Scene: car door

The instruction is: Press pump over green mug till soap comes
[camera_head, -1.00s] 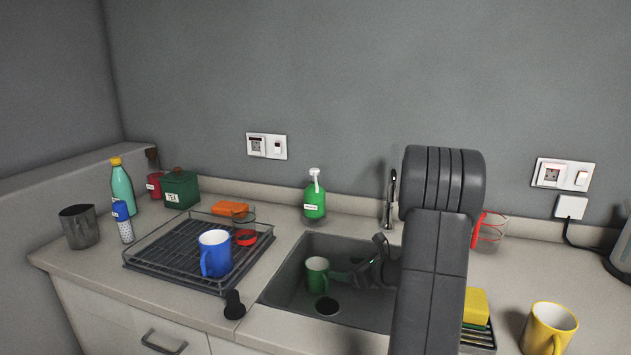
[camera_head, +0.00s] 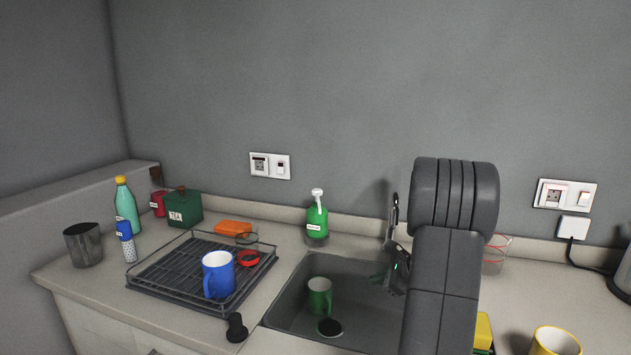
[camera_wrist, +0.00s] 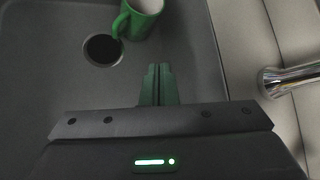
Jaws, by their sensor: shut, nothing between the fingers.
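The green soap pump bottle (camera_head: 317,222) with a white pump head (camera_head: 318,194) stands on the counter behind the sink, against the wall. The green mug (camera_head: 320,296) stands upright in the sink, beside the drain hole. It also shows at the top of the wrist view (camera_wrist: 143,18), with its handle toward the drain. My gripper (camera_wrist: 158,70) is shut and empty over the sink, apart from the mug and to its right in the head view, near the faucet. My arm hides part of it in the head view.
The chrome faucet (camera_wrist: 290,78) is close beside my gripper. The grey sink (camera_head: 283,308) has a drain hole (camera_head: 329,327). A dish rack (camera_head: 180,283) with a blue mug (camera_head: 217,273) stands left of the sink. A yellow mug (camera_head: 555,342) is at the right.

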